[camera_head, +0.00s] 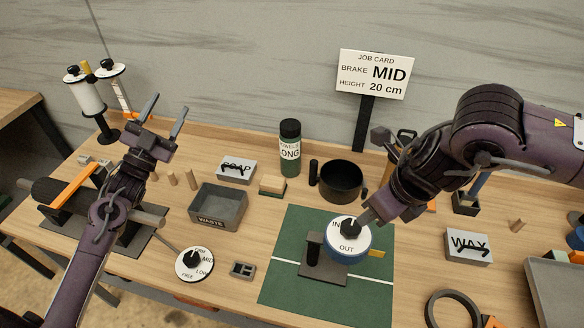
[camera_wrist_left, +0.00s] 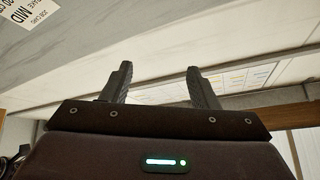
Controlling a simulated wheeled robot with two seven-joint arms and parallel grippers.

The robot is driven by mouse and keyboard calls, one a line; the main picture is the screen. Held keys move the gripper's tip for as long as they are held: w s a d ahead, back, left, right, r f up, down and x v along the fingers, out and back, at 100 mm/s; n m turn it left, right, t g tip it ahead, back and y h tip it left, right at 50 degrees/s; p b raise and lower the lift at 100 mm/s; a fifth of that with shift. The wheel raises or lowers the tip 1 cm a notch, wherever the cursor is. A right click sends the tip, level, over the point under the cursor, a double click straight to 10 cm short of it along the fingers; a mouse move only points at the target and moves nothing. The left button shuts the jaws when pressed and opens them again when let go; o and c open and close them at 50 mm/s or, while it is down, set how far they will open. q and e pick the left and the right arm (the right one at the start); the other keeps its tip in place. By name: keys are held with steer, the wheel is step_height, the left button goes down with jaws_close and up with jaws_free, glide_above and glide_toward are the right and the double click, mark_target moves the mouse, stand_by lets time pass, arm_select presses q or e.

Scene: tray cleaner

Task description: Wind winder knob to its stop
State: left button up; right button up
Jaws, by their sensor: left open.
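The winder is a white dial (camera_head: 348,246) marked IN and OUT over a blue drum, on a dark bracket on the green mat (camera_head: 285,226). Its black knob (camera_head: 350,229) is at the dial's middle. My right gripper (camera_head: 360,222) comes in from the right with its fingertips at the knob. Whether its fingers are closed on the knob cannot be made out. My left gripper (camera_head: 166,122) is raised above the left of the table, open and empty, fingers pointing up. Its open fingers also show in the left wrist view (camera_wrist_left: 155,88).
A brake dial (camera_head: 194,264) lies left of the mat, its pointer hard to read. A waste bin (camera_head: 218,207), a soap box (camera_head: 236,171), a green bottle (camera_head: 290,148) and a black pot (camera_head: 341,181) stand behind. A wax box (camera_head: 468,247) is on the right.

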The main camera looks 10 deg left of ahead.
arm_select(q)
steer(key=d+f+n+g, duration=0.1)
steer(key=d+f+g, duration=0.1)
steer(key=d+f, duration=0.6)
steer(key=n+g+h, duration=0.2)
steer(key=g+h, duration=0.3)
steer(key=g, duration=0.2)
glide_toward(320, 240)
steer(key=w+f, duration=0.1)
steer(key=w+d+f, duration=0.1)
steer(key=w+f, duration=0.1)
steer(key=w, duration=0.1)
steer(key=shift+d+f, duration=0.3)
steer(key=shift+f, duration=0.05)
steer(key=shift+w+d, duration=0.25)
steer(key=shift+w, duration=0.05)
steer(key=x, duration=0.6)
steer(key=shift+w+d, duration=0.1)
steer(key=shift+w, duration=0.3)
jaws_close()
